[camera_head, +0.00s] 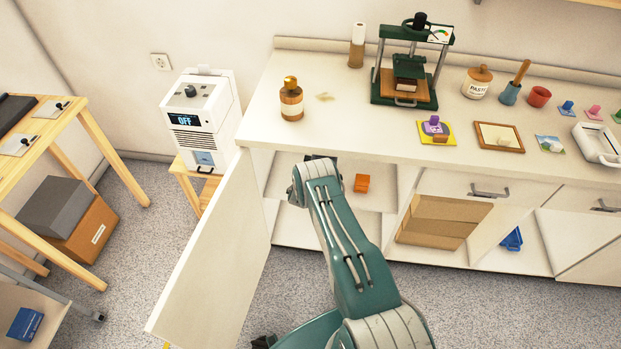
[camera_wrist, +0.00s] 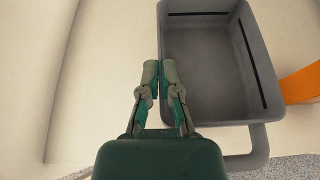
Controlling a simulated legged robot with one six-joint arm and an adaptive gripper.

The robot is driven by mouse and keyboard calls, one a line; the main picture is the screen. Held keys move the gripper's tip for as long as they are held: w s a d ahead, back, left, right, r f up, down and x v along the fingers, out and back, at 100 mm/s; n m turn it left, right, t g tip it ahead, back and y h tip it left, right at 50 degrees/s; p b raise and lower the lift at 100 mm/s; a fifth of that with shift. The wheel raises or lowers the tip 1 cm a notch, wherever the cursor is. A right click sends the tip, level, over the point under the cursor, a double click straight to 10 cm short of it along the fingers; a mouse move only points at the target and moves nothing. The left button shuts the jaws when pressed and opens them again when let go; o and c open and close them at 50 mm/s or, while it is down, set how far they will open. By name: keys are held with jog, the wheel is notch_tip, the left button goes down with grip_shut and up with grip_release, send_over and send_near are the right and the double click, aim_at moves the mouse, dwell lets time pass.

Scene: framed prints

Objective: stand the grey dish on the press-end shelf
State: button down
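The grey dish (camera_wrist: 207,104) is a deep rectangular tray with a loop handle at its near right, seen from above in the wrist view. My gripper (camera_wrist: 161,72) is at its left wall, its fingers almost together with the thin rim between them. The dish is over a pale shelf surface; I cannot tell if it touches it. In the head view my arm reaches into the open cupboard at the press end of the counter, over its shelf (camera_head: 379,197).
An orange block (camera_head: 362,183) is on the shelf, right of the dish in the wrist view (camera_wrist: 301,84). The open cupboard door (camera_head: 215,255) stands left of my arm. The green press (camera_head: 405,75) is on the counter above. Brown boards (camera_head: 440,220) lean further right.

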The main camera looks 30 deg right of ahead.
jog(key=shift+f, duration=2.2)
jog(key=c, duration=0.8)
grip_release()
jog(key=shift+f, duration=0.1)
jog(key=v, duration=1.2)
